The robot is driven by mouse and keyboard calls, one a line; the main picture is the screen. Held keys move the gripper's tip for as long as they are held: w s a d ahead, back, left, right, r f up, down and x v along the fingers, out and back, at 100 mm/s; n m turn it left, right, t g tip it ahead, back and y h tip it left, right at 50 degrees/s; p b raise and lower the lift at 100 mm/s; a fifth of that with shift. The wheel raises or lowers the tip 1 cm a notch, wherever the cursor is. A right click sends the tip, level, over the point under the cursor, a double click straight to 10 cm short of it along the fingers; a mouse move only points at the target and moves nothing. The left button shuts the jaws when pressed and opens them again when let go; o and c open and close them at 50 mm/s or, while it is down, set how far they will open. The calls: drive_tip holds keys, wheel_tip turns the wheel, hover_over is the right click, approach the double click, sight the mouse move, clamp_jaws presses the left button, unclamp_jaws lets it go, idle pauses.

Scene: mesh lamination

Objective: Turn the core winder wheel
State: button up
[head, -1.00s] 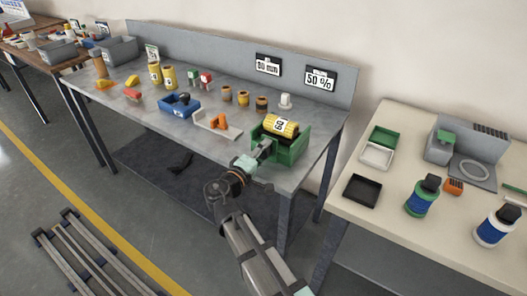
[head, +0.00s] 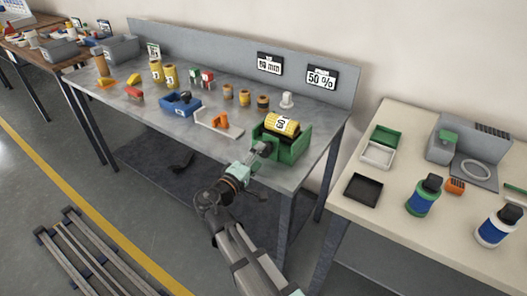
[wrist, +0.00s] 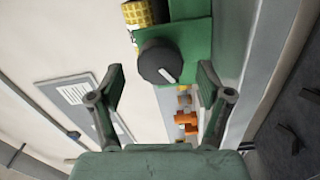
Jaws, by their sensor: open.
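The green core winder (head: 292,152) stands at the front right corner of the grey bench and holds a yellow mesh roll (head: 284,124) with a pale label. In the wrist view its dark round wheel (wrist: 158,62), with a white mark, sits on the winder's green side (wrist: 190,45), beside the yellow roll (wrist: 140,14). My gripper (head: 262,148) is at the winder's left front side. In the wrist view my gripper (wrist: 160,80) is open, with one finger on each side below the wheel.
A white bracket with an orange part (head: 220,122) and a blue bin (head: 180,104) lie left of the winder. Several small rolls stand behind. Two display signs (head: 321,77) hang on the back panel. A cream table (head: 400,215) with trays and bottles stands to the right.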

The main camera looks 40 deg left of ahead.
drive_tip(key=s, duration=0.8)
drive_tip(key=shift+d, duration=0.25)
drive_tip(key=shift+f, duration=0.1)
drive_tip(key=d+f+g, duration=0.3)
drive_tip(key=f+g, duration=0.1)
drive_tip(key=f, duration=0.6)
drive_tip(key=w+d+f+m+g+h+p, duration=0.2)
drive_tip(key=d+f+m+g+h, duration=0.6)
drive_tip(key=d+f, duration=1.75)
drive_tip(key=s+d+f+m+g+y+p, duration=0.1)
drive_tip(key=s+d+f+m+g+y, duration=0.1)
drive_tip(key=s+d, duration=0.4)
drive_tip(key=s+d+f+m+g+y+p, duration=0.1)
drive_tip(key=s+d+f+m+g, duration=0.3)
drive_tip(key=d, duration=0.9)
drive_tip(key=s+d+f+m+g+y+p, duration=0.1)
drive_tip(key=s+d+f+m+g+y, duration=0.2)
drive_tip(key=s+d+g, duration=0.3)
drive_tip(key=s+d+f+y, duration=0.1)
drive_tip(key=s+d, duration=0.2)
drive_tip(key=d, duration=0.1)
drive_tip(key=shift+s+f+g+p, duration=0.15)
drive_tip(key=shift+s+g+p, duration=0.25)
